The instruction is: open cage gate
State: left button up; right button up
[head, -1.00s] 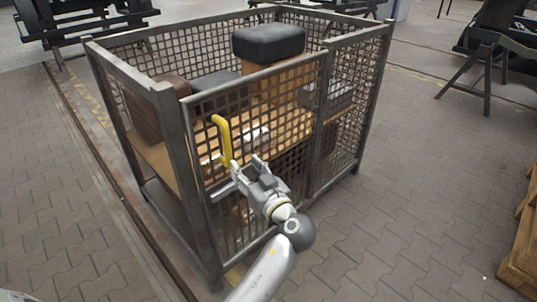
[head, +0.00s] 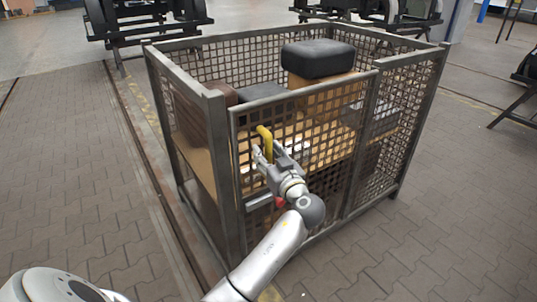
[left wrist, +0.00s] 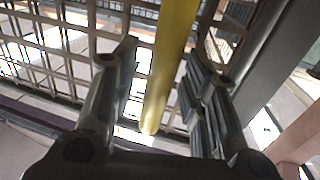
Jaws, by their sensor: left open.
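The cage gate (head: 336,112) is a grey-framed mesh panel in the front of the metal cage, and it looks closed. A yellow handle (head: 265,134) stands upright near the gate's left edge. My left gripper (head: 268,152) is open at the handle. In the left wrist view the yellow handle (left wrist: 168,60) runs between the two spread fingers (left wrist: 160,68), with gaps on both sides. A grey bar (head: 258,203) and a small red part show on the gate below the gripper. The handle's lower part is hidden by the gripper in the head view. My right gripper is out of view.
The cage (head: 222,160) holds a black-cushioned seat (head: 318,58), brown boxes and wooden boards. Dark bogie frames (head: 145,22) stand behind it. A trestle leg (head: 510,105) is at the right. The paved floor in front and to the left is clear.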

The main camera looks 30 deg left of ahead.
pick_arm(q)
grip_shut()
dwell(0.5)
